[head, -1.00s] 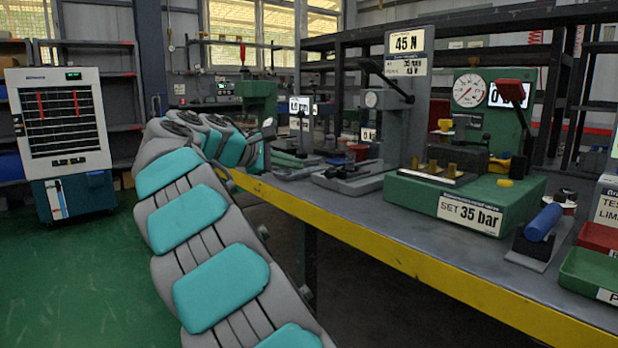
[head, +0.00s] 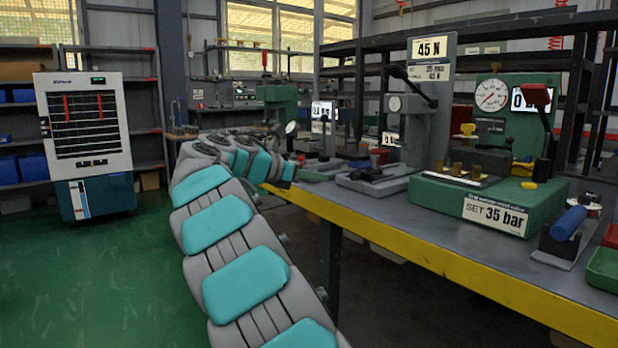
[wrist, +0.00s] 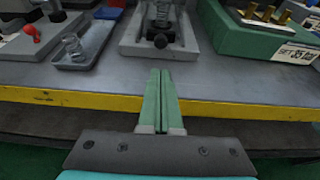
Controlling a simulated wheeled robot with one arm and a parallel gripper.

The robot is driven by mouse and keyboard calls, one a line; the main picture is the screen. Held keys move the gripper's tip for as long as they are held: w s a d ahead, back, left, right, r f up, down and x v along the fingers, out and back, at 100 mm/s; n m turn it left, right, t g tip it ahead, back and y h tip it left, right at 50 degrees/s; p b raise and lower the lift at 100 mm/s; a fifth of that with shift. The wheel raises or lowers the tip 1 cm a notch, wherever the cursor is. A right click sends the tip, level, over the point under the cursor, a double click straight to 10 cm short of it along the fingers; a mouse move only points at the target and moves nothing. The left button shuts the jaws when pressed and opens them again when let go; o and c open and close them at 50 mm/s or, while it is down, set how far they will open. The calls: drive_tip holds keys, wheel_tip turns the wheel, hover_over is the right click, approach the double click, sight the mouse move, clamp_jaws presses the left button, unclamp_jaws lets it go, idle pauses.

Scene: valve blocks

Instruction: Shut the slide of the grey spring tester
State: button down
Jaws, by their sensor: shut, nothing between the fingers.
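The grey spring tester (head: 418,135) stands on the bench in the head view, with a tall grey column, a black lever and a 45 N sign. Its low grey base (wrist: 130,42) is straight ahead in the wrist view. A spring-like part and a dark knob (wrist: 160,41) sit on that base; how far the slide stands open I cannot tell. My gripper (wrist: 160,72) is shut and empty, its green fingers together near the bench's front edge, short of the base and apart from the knob. In the head view my arm hides the fingers.
The green valve tester (head: 490,205) marked 35 bar stands to the right. In the wrist view a grey tray (wrist: 84,45) with small clear and metallic-looking parts and a red knob (wrist: 31,32) lie left. The bench's yellow front edge (head: 420,255) runs below; the strip before the base is clear.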

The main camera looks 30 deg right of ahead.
sight(352, 178)
drive_tip(key=x, duration=0.7)
drive_tip(key=shift+d+r+b, duration=0.2)
drive_tip(key=shift+d+b, duration=0.15)
drive_tip(key=shift+b, duration=0.05)
drive_tip(key=shift+w+d+r, duration=0.1)
drive_tip(key=shift+d+r, duration=0.05)
drive_tip(key=shift+d, duration=0.5)
